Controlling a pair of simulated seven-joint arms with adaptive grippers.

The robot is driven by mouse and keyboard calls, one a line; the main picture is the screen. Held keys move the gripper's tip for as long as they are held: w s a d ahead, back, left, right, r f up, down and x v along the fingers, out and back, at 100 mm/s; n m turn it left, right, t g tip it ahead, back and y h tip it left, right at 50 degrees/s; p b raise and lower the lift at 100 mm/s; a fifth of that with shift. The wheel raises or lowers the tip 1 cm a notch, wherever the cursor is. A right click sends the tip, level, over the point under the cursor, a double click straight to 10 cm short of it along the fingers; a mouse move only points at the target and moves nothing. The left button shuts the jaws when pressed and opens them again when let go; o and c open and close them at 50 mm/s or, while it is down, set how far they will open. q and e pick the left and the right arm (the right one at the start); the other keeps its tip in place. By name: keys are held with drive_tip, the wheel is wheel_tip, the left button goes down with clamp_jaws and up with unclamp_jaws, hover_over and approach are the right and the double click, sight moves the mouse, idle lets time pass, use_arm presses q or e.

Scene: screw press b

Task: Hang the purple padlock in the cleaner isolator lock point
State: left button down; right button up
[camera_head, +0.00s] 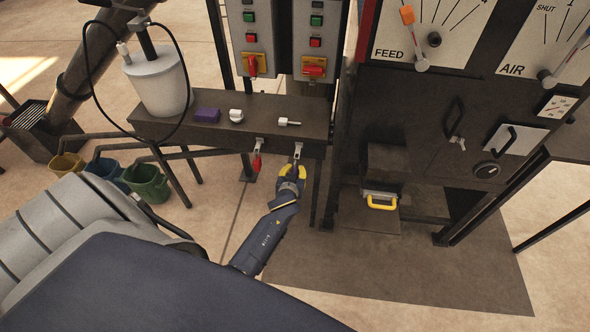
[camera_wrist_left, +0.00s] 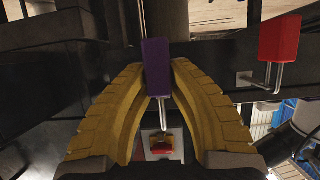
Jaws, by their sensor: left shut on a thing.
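In the left wrist view the purple padlock (camera_wrist_left: 157,66) is between the yellow fingers of my left gripper (camera_wrist_left: 158,75), which is shut on it. Its metal shackle (camera_wrist_left: 165,108) points down in that picture. In the head view my left gripper (camera_head: 291,172) is just below the front edge of the dark shelf, at the right-hand metal lock bracket (camera_head: 296,143). The fingers hide the padlock body there. I cannot tell whether the shackle passes through the bracket. My right gripper is not in view.
A red padlock (camera_head: 257,162) hangs from the neighbouring bracket, just left of my gripper. A dark cabinet (camera_head: 400,110) stands close on the right.

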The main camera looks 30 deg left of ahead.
use_arm(q)
drive_tip(key=shift+s+d, duration=0.25)
drive_tip(key=shift+s, duration=0.3)
drive_tip(key=shift+s+d, duration=0.2)
drive_tip(key=shift+s, duration=0.35)
drive_tip(key=d+r+m+h, duration=0.1)
drive_tip(key=d+r, duration=0.4)
drive_tip(key=r, duration=0.5)
drive_tip(key=d+r+m+t+h, duration=0.15)
drive_tip(key=d+r, duration=0.25)
drive_tip(key=r, duration=0.6)
drive_tip(key=d+r+m+h, duration=0.2)
drive_tip(key=d+r, duration=0.3)
drive_tip(key=r, duration=0.6)
drive_tip(key=w+a+f+n+y, duration=0.2)
drive_tip(key=w+a+f, duration=0.3)
drive_tip(key=a, duration=0.3)
drive_tip(key=w+a+f+n+g+y, duration=0.1)
drive_tip(key=w+a+f+n+y, duration=0.1)
drive_tip(key=w+a+f, duration=0.3)
drive_tip(key=shift+w+a+y, duration=0.35)
drive_tip(key=shift+w+a, duration=1.35)
drive_tip(key=shift+a, duration=0.1)
drive_tip(key=shift+n, duration=0.25)
